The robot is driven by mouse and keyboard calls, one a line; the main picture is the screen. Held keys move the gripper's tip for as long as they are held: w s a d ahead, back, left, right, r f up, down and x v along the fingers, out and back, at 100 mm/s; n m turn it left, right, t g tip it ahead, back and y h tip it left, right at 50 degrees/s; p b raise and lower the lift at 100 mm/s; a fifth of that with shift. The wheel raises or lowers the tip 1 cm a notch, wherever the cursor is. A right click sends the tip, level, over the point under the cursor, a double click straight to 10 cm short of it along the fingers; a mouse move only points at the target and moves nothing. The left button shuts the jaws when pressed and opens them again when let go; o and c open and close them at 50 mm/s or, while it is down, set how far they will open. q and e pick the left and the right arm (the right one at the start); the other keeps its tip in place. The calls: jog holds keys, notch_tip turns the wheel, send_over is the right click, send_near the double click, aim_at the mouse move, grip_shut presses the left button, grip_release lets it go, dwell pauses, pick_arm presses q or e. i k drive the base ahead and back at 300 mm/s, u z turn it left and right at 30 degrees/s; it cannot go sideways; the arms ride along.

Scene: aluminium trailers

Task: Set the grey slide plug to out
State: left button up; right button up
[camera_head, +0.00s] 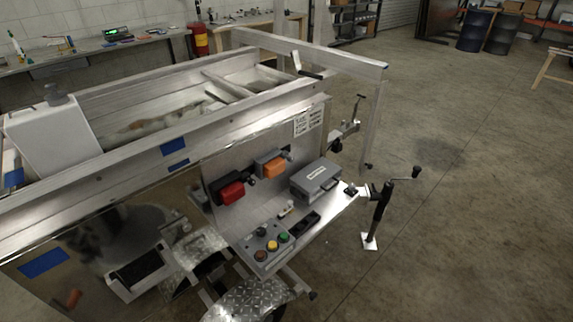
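A metal shelf (243,240) on the end of an aluminium trailer (130,156) carries small controls. A small pale grey piece (286,210) sits on the shelf between the round buttons and the grey case. It may be the grey slide plug, but it is too small to be sure, and I cannot tell whether it is in or out. A red unit (231,188) and an orange unit (272,166), both with black parts, are on the upright panel behind. Neither of my grippers is in view.
A grey case (316,180) stands on the shelf's right part. Green (284,238) and yellow (272,246) buttons are near its front left, beside a black socket strip (304,222). A jack stand with crank (378,212) is at the right. Open concrete floor lies beyond.

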aim_at(290, 159)
jog(key=u, duration=0.05)
jog(key=k, duration=0.55)
jog(key=z, duration=0.35)
jog(key=i, duration=0.8)
jog(key=u, duration=0.55)
jog(key=i, duration=0.5)
jog(key=u, duration=0.45)
